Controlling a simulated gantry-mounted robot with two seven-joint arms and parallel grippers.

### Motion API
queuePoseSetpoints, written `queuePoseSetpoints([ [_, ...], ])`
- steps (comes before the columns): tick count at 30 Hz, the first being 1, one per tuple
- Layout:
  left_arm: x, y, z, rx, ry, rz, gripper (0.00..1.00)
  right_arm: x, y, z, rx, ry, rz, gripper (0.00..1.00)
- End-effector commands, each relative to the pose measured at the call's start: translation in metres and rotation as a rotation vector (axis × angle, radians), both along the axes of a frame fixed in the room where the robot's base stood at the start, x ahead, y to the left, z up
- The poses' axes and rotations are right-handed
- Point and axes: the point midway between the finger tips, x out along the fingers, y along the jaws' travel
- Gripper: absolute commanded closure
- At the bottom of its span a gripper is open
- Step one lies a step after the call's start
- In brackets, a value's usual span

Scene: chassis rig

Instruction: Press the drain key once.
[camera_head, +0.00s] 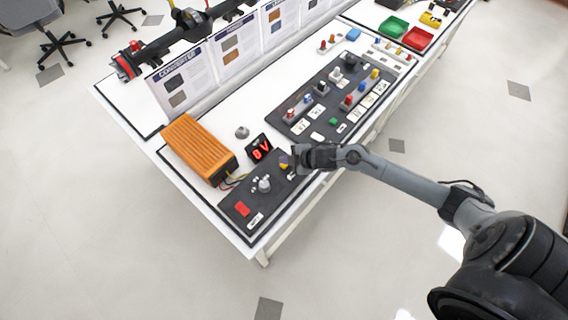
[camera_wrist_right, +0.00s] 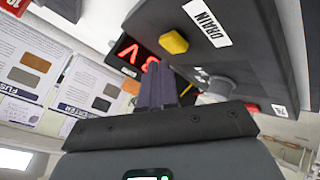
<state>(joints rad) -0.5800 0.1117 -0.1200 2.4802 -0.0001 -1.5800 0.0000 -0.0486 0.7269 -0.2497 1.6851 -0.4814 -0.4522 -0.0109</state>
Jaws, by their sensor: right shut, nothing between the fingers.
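The drain key is a yellow button (camera_wrist_right: 174,42) beside a white label (camera_wrist_right: 207,22) reading DRAIN in the right wrist view. In the head view the yellow key (camera_head: 284,162) shows on the dark panel (camera_head: 228,208), close to my gripper and partly hidden. My right gripper (camera_head: 293,158) is shut and empty at the panel's right end. In the wrist view its closed fingers (camera_wrist_right: 157,86) appear below the yellow key, with a gap in the picture; I cannot tell the depth between them. My left gripper is not in view.
A red display (camera_head: 260,149) with a digit and V stands behind the panel. An orange ribbed box (camera_head: 198,148) is to its left. A grey knob (camera_head: 264,184) and a red key (camera_head: 242,209) share the panel. A larger board (camera_head: 325,130) with several knobs lies beyond.

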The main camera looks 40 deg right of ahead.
Motion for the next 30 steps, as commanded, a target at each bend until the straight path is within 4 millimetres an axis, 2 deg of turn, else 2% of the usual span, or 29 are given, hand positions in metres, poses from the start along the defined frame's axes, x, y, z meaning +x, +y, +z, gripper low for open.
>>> queuePoseSetpoints([
  [30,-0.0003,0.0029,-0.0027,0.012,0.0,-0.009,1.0,0.0,0.0002,-0.0091,0.0,0.0,0.0,1.0],
])
